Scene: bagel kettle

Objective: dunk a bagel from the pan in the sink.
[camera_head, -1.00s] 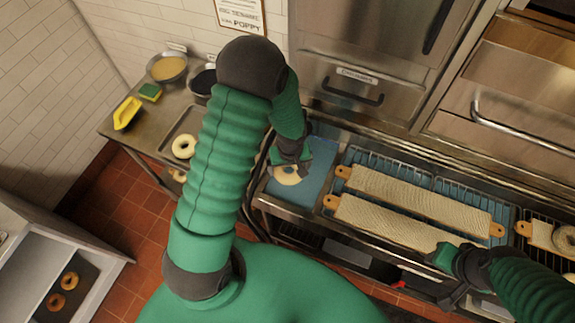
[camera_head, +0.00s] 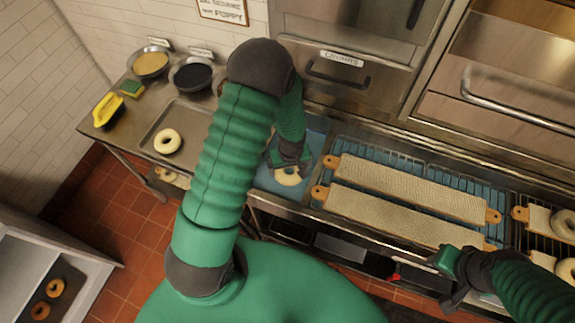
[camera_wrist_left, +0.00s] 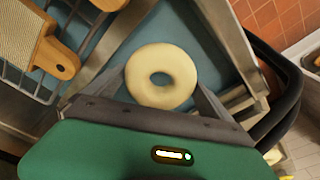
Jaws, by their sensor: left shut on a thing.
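My left gripper (camera_head: 288,168) is shut on a pale ring bagel (camera_head: 287,176) over the sink (camera_head: 318,124) of blue water. In the left wrist view the bagel (camera_wrist_left: 161,76) sits between the two fingers, with blue water behind it. I cannot tell whether the bagel touches the water. Another pale bagel (camera_head: 168,141) lies on the metal pan (camera_head: 190,122) on the left counter; my left arm hides part of that area. My right gripper (camera_head: 447,275) is at the lower right, near the front edge of the counter; its finger gap is unclear.
Two long cloth-covered boards (camera_head: 400,215) lie on a rack right of the sink. A shorter board (camera_head: 540,222) with bagels is at far right. Bowls (camera_head: 150,64), a sponge (camera_head: 131,88) and a yellow container (camera_head: 106,109) stand at the left. Browned bagels (camera_head: 55,287) lie lower left.

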